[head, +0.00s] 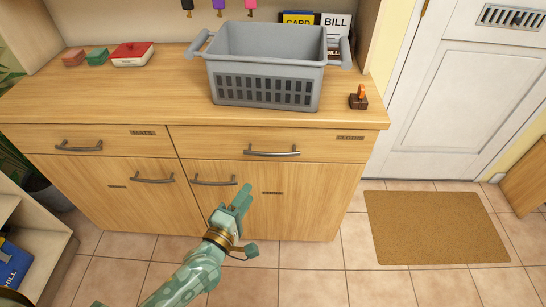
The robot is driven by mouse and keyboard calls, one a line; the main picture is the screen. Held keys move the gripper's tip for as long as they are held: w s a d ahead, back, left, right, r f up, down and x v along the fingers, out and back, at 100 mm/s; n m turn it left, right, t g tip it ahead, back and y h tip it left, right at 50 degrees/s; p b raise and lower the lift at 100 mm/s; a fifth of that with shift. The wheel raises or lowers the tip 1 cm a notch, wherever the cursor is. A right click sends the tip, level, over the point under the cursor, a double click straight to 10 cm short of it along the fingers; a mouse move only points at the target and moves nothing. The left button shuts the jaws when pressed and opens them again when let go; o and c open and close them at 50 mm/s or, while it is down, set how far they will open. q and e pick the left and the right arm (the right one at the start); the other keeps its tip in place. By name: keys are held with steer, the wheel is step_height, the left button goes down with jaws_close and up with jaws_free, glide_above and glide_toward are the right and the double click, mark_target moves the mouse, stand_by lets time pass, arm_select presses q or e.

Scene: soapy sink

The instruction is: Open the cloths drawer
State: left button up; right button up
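The cloths drawer (215,140) is the right of the two upper drawers in the wooden cabinet. Its front is flush with the cabinet and it looks shut. A small label (350,137) at its upper right seems to read "CLOTHS". My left gripper (243,194) is below that handle, in front of the lower right door, and appears apart from the handle. The fingers are seen nearly edge-on, so their opening is unclear. My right gripper is not in view.
Another drawer (60,137) is at left. The lower door handle (213,181) is near my gripper. A brown mat (435,228) lies on the tiled floor.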

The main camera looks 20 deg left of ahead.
mark_target(271, 156)
arm_select(q)
steer(key=w+b, duration=0.1)
steer(key=w, duration=0.4)
steer(key=w+d+b, duration=0.1)
steer(key=w, duration=0.4)
steer(key=w+b, duration=0.2)
steer(key=w, duration=0.3)
steer(key=shift+d, duration=0.35)
steer(key=shift+w+r, duration=0.15)
steer(key=shift+w, duration=0.3)
steer(key=shift+s, duration=0.1)
jaws_close()
